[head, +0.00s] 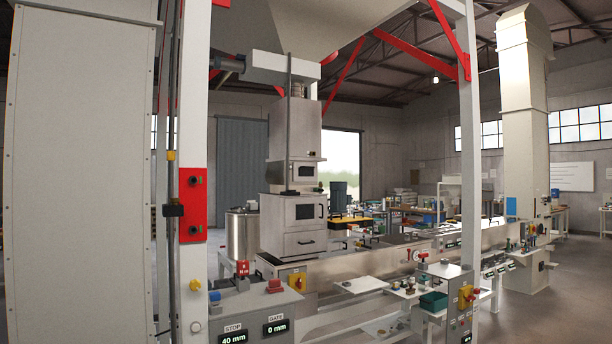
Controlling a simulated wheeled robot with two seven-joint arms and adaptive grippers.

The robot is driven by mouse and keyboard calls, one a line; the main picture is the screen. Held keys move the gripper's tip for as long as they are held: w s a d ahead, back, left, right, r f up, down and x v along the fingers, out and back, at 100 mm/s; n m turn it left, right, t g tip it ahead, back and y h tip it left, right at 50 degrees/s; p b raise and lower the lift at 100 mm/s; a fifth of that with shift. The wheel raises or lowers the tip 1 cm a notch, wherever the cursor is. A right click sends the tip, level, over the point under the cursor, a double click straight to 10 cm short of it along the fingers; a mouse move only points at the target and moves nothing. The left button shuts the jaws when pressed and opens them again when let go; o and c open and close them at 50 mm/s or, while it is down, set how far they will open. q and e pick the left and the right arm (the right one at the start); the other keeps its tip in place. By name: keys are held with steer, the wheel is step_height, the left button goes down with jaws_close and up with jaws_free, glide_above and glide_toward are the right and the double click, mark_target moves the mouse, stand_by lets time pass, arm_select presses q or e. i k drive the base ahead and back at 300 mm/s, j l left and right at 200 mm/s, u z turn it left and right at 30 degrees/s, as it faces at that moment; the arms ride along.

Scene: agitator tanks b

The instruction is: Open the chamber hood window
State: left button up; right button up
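A tall light-grey machine stands left of the middle in the head view. Its lower housing (268,232) has a dark window (304,211) with a handle at its right side, and it looks closed. Above it, the narrower upper housing (303,128) has a smaller window (305,172), which also looks closed. I cannot tell which of these is the chamber hood window. Neither of my grippers is in view.
A white post (194,120) with a red plate and a large pale panel (75,170) fill the left. A control box (250,312) with displays stands in front. A long metal trough (350,268) runs rightward. Open floor (560,300) lies at right.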

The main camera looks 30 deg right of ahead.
mark_target(302, 171)
steer(key=l+z, duration=0.1)
steer(key=z, duration=0.25)
steer(key=i+l+z, duration=0.1)
steer(key=z, duration=0.25)
steer(key=i+l+z, duration=0.15)
steer(key=z, duration=0.2)
steer(key=i+l+z, duration=0.1)
steer(key=z, duration=0.2)
steer(key=i+l+z, duration=0.1)
steer(key=z, duration=0.25)
steer(key=i, duration=0.8)
steer(key=i+j+z, duration=0.15)
steer(key=i, duration=0.6)
steer(key=i+u, duration=0.1)
steer(key=i, duration=0.4)
steer(key=i+l+u, duration=0.1)
steer(key=i, duration=0.4)
steer(key=i+l+u, duration=0.15)
steer(key=i, duration=0.35)
steer(key=i+l+u, duration=0.1)
steer(key=i, duration=0.35)
steer(key=l, duration=0.1)
